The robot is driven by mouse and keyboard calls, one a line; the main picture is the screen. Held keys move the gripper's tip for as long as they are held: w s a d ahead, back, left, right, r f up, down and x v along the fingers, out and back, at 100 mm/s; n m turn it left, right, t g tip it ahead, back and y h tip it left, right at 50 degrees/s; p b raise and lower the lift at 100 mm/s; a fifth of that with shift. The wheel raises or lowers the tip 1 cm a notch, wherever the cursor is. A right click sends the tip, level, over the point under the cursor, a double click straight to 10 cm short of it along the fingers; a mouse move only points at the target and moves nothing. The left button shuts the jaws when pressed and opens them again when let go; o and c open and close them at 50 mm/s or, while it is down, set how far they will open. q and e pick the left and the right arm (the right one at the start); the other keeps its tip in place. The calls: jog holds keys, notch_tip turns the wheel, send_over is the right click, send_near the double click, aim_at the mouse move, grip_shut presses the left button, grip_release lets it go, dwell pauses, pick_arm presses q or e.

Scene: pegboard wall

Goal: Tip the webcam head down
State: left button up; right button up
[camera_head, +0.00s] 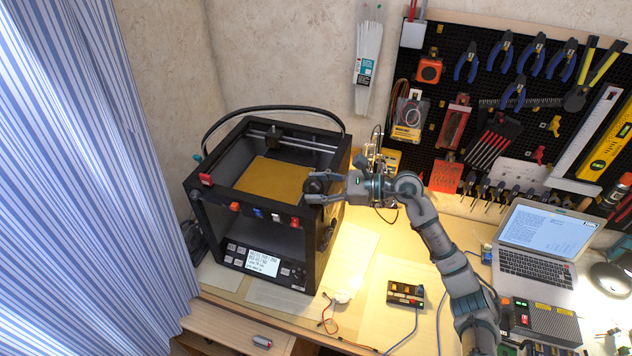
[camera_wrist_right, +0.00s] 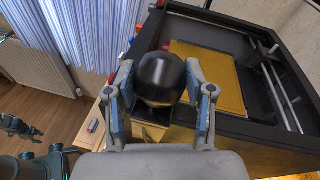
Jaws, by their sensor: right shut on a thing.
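The webcam head (camera_wrist_right: 161,79) is a rounded glossy black shape in the right wrist view. It sits at the side edge of the black 3D printer frame. It also shows small and dark in the head view (camera_head: 313,186), at the printer's right top edge. My right gripper (camera_head: 315,188) reaches in from the right and is shut on the webcam head. In the right wrist view its two fingers (camera_wrist_right: 160,90) stand on either side of the head. The webcam's lens and mount are mostly hidden. My left gripper is not in the head view.
The black 3D printer (camera_head: 268,268) with its yellow bed (camera_head: 272,178) stands left of the gripper. A pegboard (camera_head: 445,100) with tools hangs behind. A small black box (camera_head: 405,294), cables and a laptop (camera_head: 540,240) are on the table. A blue striped curtain (camera_head: 85,180) hangs left.

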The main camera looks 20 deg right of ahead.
jog(key=g+h+p, duration=0.1)
jog(key=h+p, duration=0.1)
jog(key=shift+p, duration=0.3)
jog(key=shift+w+a+f+g+h+p, duration=0.15)
jog(key=shift+g+h+p, duration=0.35)
jog(key=shift+h+p, duration=0.45)
jog(key=shift+f, duration=0.1)
jog(key=shift+f, duration=0.1)
jog(key=o, duration=1)
jog(key=shift+a, duration=0.1)
jog(key=shift+o, duration=0.8)
jog(key=shift+w+a, duration=0.15)
jog(key=shift+a, duration=0.05)
